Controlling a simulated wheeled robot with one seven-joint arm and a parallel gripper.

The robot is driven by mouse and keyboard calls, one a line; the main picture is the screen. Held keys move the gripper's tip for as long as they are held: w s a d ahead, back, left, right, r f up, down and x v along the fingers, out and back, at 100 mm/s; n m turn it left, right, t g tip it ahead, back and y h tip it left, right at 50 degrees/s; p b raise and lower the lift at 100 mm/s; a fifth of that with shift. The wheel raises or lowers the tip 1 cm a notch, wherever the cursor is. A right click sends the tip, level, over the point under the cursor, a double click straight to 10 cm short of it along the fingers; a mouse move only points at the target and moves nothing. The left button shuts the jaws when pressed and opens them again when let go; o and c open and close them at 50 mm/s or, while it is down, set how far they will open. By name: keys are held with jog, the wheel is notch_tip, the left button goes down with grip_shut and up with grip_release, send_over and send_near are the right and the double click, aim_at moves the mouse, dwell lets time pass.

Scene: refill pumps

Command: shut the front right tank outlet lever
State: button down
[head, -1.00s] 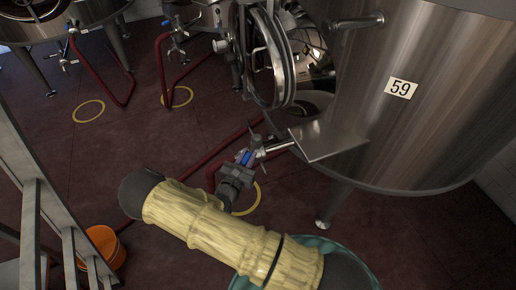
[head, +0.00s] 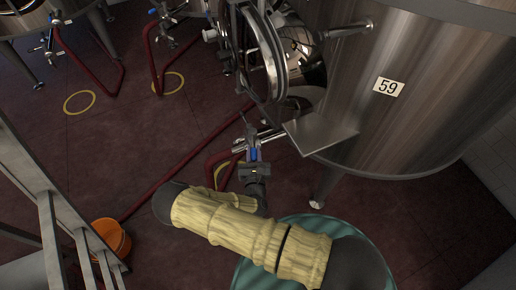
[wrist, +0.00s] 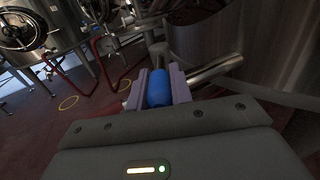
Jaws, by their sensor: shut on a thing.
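The front right tank (head: 420,100), a steel vessel with the number 59 plate (head: 388,87), stands at the right in the head view. Its outlet pipe (head: 270,137) comes out low, under a steel shelf. The outlet lever has a blue handle (head: 253,155), which also shows in the wrist view (wrist: 158,88). My gripper (head: 253,164) is shut on this blue handle, one finger on each side of it in the wrist view (wrist: 160,94). The handle lies across the pipe's line. The lever's pivot is partly hidden.
A red hose (head: 185,167) runs across the dark red floor to the outlet. An orange bucket (head: 110,238) stands at lower left beside a metal ladder-like frame (head: 60,225). Other tanks and hoses stand behind. Yellow rings (head: 80,102) mark open floor.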

dwell(0.4)
jog(key=c, duration=1.3)
grip_release()
jog(key=shift+o, duration=0.2)
jog(key=s+d+b, duration=0.1)
jog(key=s, duration=1.6)
jog(key=shift+d+b, duration=0.15)
jog(key=shift+b, duration=0.2)
